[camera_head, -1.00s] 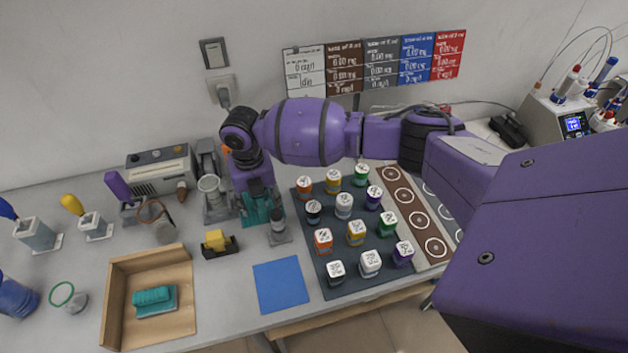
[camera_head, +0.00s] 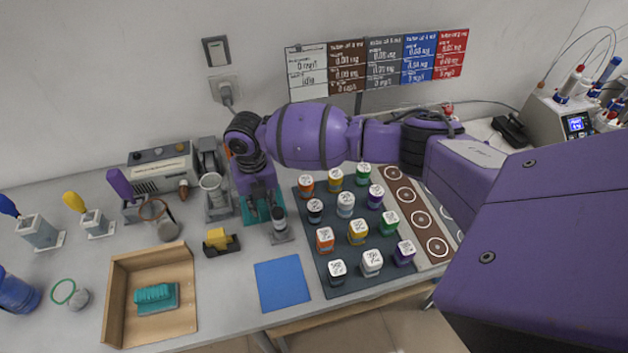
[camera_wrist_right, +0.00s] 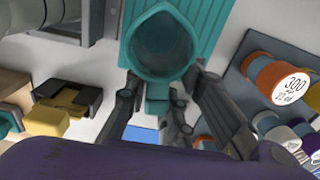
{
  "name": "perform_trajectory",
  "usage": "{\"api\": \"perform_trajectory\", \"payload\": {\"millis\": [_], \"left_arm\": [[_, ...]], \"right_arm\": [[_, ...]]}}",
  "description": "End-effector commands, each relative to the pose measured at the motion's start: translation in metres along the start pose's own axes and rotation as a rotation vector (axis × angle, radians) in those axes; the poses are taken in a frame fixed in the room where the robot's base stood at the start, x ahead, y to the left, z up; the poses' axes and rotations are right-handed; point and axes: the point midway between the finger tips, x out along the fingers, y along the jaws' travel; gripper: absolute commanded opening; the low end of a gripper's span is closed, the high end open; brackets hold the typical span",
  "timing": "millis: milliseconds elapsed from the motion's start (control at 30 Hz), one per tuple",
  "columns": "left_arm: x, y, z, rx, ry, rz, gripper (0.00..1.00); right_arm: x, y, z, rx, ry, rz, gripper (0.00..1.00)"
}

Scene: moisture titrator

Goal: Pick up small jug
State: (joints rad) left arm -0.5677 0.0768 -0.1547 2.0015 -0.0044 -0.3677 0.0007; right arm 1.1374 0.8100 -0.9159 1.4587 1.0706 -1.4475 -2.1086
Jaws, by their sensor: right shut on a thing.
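The small jug (camera_wrist_right: 160,45) is teal and shows from above in the right wrist view, with its round mouth open to the camera. My right gripper (camera_wrist_right: 158,100) is shut on the jug's handle, one finger on each side. In the head view my right gripper (camera_head: 263,212) points down at the back of the bench, and the jug is mostly hidden by the gripper and wrist. A ribbed teal pad (camera_wrist_right: 208,14) lies below the jug; I cannot tell whether they touch. My left gripper is not in view.
A dark tray (camera_head: 345,287) of several labelled jars lies further right. A yellow block in a black holder (camera_head: 219,240), a blue mat (camera_head: 281,284) and a cardboard box (camera_head: 118,305) are in front and left.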

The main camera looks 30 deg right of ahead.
Motion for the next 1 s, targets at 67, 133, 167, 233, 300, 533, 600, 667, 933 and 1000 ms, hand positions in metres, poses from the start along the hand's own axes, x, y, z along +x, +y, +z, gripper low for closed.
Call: {"api": "perform_trajectory", "payload": {"millis": [67,133,167,233,300,533,600,667,933,1000], "left_arm": [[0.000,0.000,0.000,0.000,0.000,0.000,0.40],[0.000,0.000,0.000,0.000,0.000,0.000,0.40],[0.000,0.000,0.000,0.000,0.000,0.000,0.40],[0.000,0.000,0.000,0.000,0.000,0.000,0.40],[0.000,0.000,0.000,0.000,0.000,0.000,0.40],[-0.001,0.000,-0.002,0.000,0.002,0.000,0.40],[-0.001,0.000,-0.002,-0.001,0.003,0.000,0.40],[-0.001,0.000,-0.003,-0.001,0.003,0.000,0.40],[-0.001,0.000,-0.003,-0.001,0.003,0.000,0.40],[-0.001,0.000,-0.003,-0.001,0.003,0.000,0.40]], "right_arm": [[-0.002,0.002,0.001,-0.002,-0.003,0.004,0.00],[-0.003,0.003,0.002,-0.003,-0.004,0.004,0.00],[-0.003,0.003,0.002,-0.003,-0.004,0.004,0.00],[-0.003,0.003,0.002,-0.002,-0.004,0.004,0.00],[-0.004,0.002,0.002,-0.002,-0.005,0.004,0.00],[-0.035,0.002,0.003,-0.003,-0.009,0.005,0.00],[-0.050,0.002,0.003,-0.003,-0.009,0.005,0.00],[-0.062,0.002,0.003,-0.002,-0.009,0.005,0.00],[-0.099,0.002,0.002,-0.002,-0.005,0.003,0.00],[-0.102,0.002,0.001,-0.002,-0.004,0.002,0.00]]}}
